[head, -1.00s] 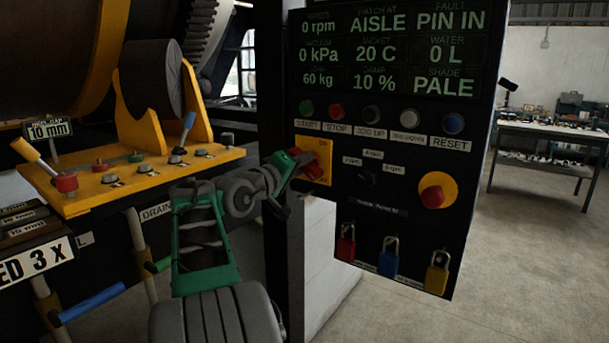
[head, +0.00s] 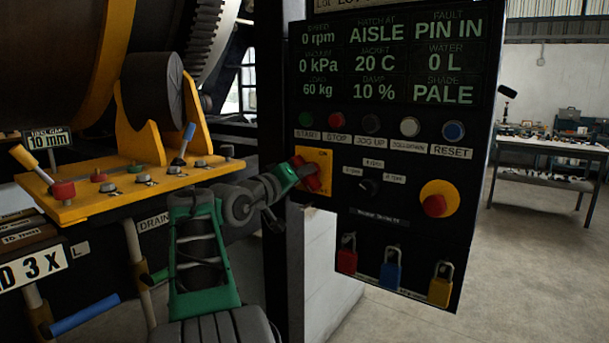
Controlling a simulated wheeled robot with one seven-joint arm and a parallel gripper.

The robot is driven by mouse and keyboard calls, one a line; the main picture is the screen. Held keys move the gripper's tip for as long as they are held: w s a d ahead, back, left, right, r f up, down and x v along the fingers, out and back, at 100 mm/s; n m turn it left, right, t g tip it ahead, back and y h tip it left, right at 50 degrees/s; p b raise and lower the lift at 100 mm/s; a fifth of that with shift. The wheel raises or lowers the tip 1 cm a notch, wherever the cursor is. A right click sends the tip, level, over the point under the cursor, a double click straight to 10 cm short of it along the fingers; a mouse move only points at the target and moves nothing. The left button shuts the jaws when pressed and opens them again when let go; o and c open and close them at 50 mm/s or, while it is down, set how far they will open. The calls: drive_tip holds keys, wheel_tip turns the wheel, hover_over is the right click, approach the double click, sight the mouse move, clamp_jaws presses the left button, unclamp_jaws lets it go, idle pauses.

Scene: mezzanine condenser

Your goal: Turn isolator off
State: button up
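The isolator is a red handle (head: 310,178) on a yellow plate (head: 325,156) at the left edge of the black control panel. The handle sits at a slant, and "ON" seems to be printed near the top of the plate. My gripper (head: 297,174), with green parts at its end, reaches in from the left and is right at the handle. It covers the handle's left side. The fingertips are too small and too hidden to tell whether they are closed on the handle.
The panel (head: 350,236) carries a row of push buttons, a selector knob (head: 370,188), a red stop button (head: 435,205) on yellow, and red, blue and yellow padlocks (head: 391,275) below. A yellow lever bench (head: 120,190) stands left. A cluttered table (head: 550,147) stands behind right.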

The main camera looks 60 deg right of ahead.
drive_tip(key=o, duration=0.4)
drive_tip(key=shift+o, duration=0.2)
drive_tip(key=shift+a, duration=0.1)
drive_tip(key=w+a, duration=0.1)
drive_tip(key=a, duration=0.6)
drive_tip(key=shift+w+a+b, duration=0.15)
drive_tip(key=shift+a+b, duration=0.15)
drive_tip(key=shift+b, duration=0.15)
